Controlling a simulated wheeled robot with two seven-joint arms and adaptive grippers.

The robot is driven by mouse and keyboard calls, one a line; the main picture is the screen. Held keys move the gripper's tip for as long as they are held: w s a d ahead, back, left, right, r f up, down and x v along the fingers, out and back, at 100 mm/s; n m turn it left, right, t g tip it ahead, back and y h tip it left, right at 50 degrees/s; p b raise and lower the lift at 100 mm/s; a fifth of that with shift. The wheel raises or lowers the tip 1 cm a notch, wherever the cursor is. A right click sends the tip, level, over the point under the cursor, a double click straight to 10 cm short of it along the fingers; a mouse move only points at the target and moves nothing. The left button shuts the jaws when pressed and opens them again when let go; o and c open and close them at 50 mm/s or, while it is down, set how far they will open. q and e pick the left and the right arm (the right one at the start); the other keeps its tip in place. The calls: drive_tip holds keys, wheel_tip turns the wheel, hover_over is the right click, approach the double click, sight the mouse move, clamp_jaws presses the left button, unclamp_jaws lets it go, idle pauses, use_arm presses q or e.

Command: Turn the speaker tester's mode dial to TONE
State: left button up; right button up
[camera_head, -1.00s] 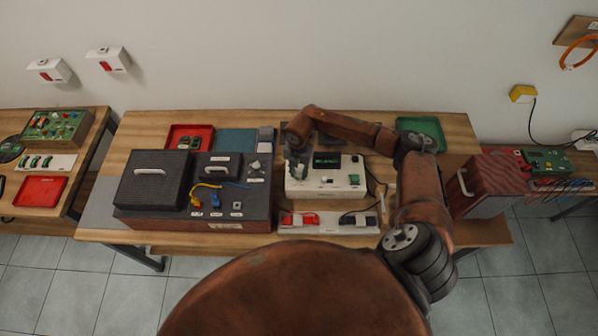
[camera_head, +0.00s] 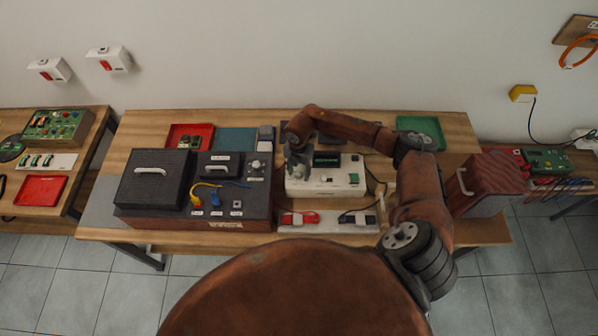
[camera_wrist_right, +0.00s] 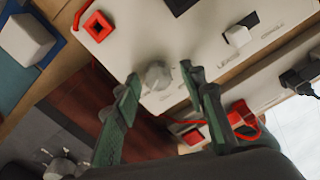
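The speaker tester (camera_head: 325,187) is a white box with a dark display (camera_head: 327,159) on the workbench, right of centre. My right gripper (camera_head: 297,171) points down over its left part, hiding some of the panel. In the right wrist view, a round pale grey dial (camera_wrist_right: 157,76) lies between the two green fingertips of this gripper (camera_wrist_right: 160,78). The fingers are spread, with a gap visible on each side of the dial. The dial's labels and pointer cannot be read. My left gripper is not in view.
A dark speaker cabinet (camera_head: 153,180) and a dark unit with connectors (camera_head: 238,208) stand left of the tester. A strip with red and black clips (camera_head: 330,228) lies in front. A red tray (camera_head: 190,130) and green tray (camera_head: 421,126) lie at the back.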

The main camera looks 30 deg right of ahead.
sight(298, 174)
drive_tip(key=shift+w+r, duration=0.1)
drive_tip(key=shift+r, duration=0.15)
wheel_tip(298, 174, up, 12)
drive_tip(key=shift+f, duration=0.2)
idle(0.7)
